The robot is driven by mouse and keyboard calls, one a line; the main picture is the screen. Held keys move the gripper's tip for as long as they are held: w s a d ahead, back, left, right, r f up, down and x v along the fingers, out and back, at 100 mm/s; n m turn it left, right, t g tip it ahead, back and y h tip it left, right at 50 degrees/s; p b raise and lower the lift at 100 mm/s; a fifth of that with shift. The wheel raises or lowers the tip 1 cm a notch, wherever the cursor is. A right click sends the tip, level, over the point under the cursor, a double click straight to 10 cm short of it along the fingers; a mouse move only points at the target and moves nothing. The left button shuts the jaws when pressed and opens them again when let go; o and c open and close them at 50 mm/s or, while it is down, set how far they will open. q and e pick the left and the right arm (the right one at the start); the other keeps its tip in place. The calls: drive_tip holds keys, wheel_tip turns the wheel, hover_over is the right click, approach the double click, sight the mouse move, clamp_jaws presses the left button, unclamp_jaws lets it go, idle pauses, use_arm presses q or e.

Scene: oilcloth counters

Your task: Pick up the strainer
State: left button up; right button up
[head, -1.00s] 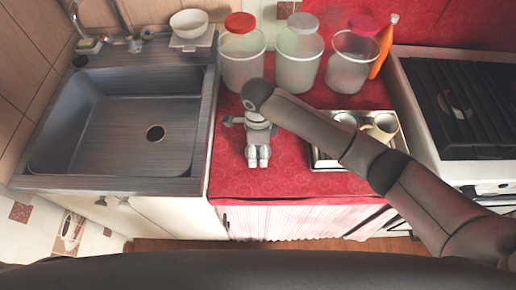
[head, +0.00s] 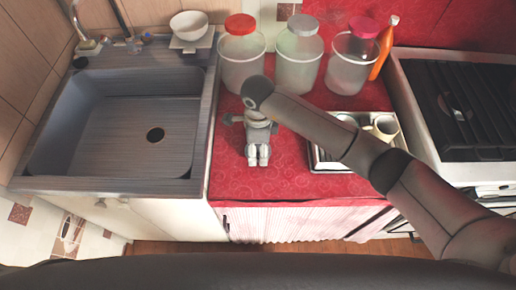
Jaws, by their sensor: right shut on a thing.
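My right gripper (head: 258,160) points down over the red counter, in front of the row of jars. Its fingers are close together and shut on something. The held thing is hidden under the gripper and wrist, and I cannot make out the strainer's shape anywhere else in view. My left gripper is not in view.
A metal tray (head: 325,165) with cups (head: 385,126) lies right of the gripper, partly behind my right arm. Lidded jars (head: 298,62) and an orange bottle (head: 384,45) stand behind. The sink (head: 120,125) is left, the stove (head: 465,105) right.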

drive_tip(key=s+a+r+b, duration=0.4)
drive_tip(key=s+a+r, duration=0.4)
drive_tip(key=s+r, duration=0.3)
drive_tip(key=shift+a+r, duration=0.25)
drive_tip(key=shift+a, duration=0.15)
